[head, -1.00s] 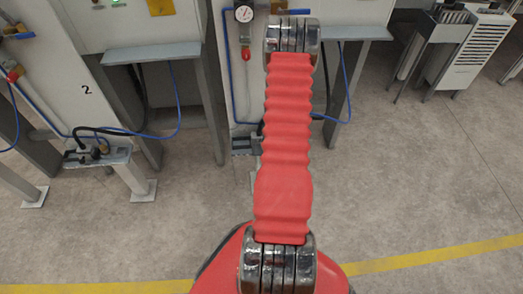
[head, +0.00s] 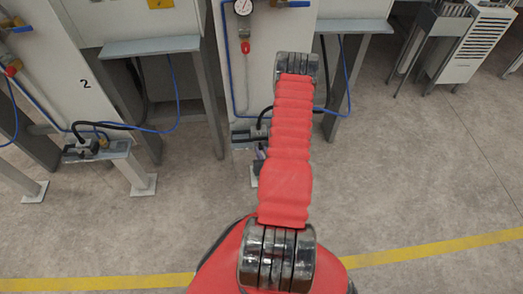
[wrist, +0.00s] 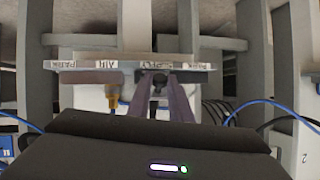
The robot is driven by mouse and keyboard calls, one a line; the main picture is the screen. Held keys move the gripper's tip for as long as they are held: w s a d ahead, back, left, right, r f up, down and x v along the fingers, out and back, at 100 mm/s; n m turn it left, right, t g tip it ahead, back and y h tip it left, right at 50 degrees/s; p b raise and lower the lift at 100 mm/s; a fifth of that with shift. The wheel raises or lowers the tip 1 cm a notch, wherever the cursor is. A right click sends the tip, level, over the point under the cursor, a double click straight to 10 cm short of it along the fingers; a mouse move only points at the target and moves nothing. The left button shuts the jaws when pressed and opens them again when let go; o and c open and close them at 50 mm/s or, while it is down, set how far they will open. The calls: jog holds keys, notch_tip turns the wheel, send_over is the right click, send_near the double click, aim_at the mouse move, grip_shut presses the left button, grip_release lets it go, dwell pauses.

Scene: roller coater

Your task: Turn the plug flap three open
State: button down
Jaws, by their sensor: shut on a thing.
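My gripper (wrist: 159,88) shows in the wrist view as two purple-grey fingers closing together on a small dark part at the front of a narrow labelled socket plate (wrist: 205,67). This dark part looks like the plug flap (wrist: 158,77); the fingers cover much of it, so I cannot tell how far it is turned. In the head view, a bit of the gripper shows at a low socket bracket (head: 240,136) just left of my red arm, which hides most of it.
A brass fitting (wrist: 112,97) sits left of the fingers in the wrist view. Blue hoses (wrist: 255,103) and black cables run at the right. In the head view, another socket bracket (head: 97,151) stands under panel 2. The floor in front is clear.

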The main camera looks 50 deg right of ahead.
jog(key=shift+s+a+f+n+t+h, duration=0.1)
jog(key=shift+s+f+n+t+h, duration=0.1)
jog(key=shift+f+t+h, duration=0.65)
jog(key=shift+s+a+f+n+t+h, duration=0.1)
jog(key=shift+s+f+n+t+h, duration=0.1)
jog(key=shift+f+t+h, duration=0.6)
jog(key=shift+w+t, duration=0.1)
jog(key=shift+t, duration=0.25)
jog(key=c, duration=1.6)
grip_release()
jog(key=shift+r, duration=0.1)
jog(key=shift+r, duration=4.9)
